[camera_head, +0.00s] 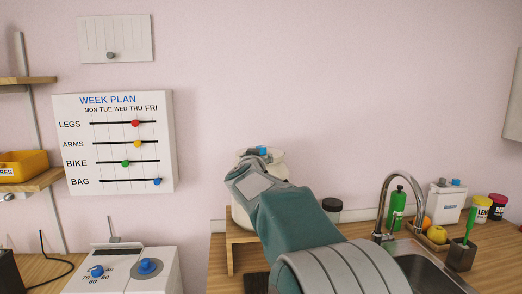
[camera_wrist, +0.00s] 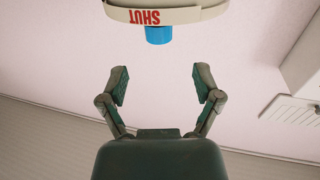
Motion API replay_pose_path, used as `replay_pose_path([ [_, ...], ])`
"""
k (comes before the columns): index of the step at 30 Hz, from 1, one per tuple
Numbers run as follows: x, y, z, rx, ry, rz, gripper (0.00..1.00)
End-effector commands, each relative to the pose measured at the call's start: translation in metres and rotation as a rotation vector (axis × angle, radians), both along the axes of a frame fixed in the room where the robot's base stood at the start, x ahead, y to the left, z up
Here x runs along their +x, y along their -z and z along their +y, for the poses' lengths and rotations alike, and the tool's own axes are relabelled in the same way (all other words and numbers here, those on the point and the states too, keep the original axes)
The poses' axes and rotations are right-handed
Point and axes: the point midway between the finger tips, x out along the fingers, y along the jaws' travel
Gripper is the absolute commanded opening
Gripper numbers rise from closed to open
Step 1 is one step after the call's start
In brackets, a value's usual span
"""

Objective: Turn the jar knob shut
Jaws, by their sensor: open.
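The jar (camera_wrist: 195,13) shows upside down at the top of the wrist view, as a cream rim with the red word SHUT. Its blue knob (camera_wrist: 158,35) sticks out just beside that word. My gripper (camera_wrist: 160,82) is open and empty, its two fingers spread to either side of the knob's line, with a gap between fingertips and knob. In the head view the pale jar (camera_head: 275,157) stands behind my arm, with a blue piece on top. My arm hides most of the jar, and the fingers are not visible there.
The jar stands on a wooden stand (camera_head: 230,256) on the counter. A dark-lidded jar (camera_head: 331,208) is close to its right. Farther right are a tap (camera_head: 408,190), sink, green bottle (camera_head: 397,206) and fruit. A white box with blue knobs (camera_head: 122,270) is at left.

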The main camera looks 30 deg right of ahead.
Motion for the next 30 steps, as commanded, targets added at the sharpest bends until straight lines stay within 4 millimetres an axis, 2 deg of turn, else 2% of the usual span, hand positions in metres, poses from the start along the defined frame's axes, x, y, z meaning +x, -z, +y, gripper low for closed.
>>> replay_pose_path([
  [3,0.017,0.001,-0.015,0.001,0.001,0.001,0.82],
  [12,0.053,0.001,-0.045,0.001,0.000,0.002,0.82],
  [18,0.064,0.000,-0.055,0.001,0.000,0.000,0.82],
  [27,0.065,0.000,-0.056,0.001,-0.001,0.001,0.82],
  [29,0.065,0.000,-0.056,0.001,-0.001,0.001,0.56],
  [30,0.065,0.000,-0.055,0.001,-0.001,0.001,0.38],
])
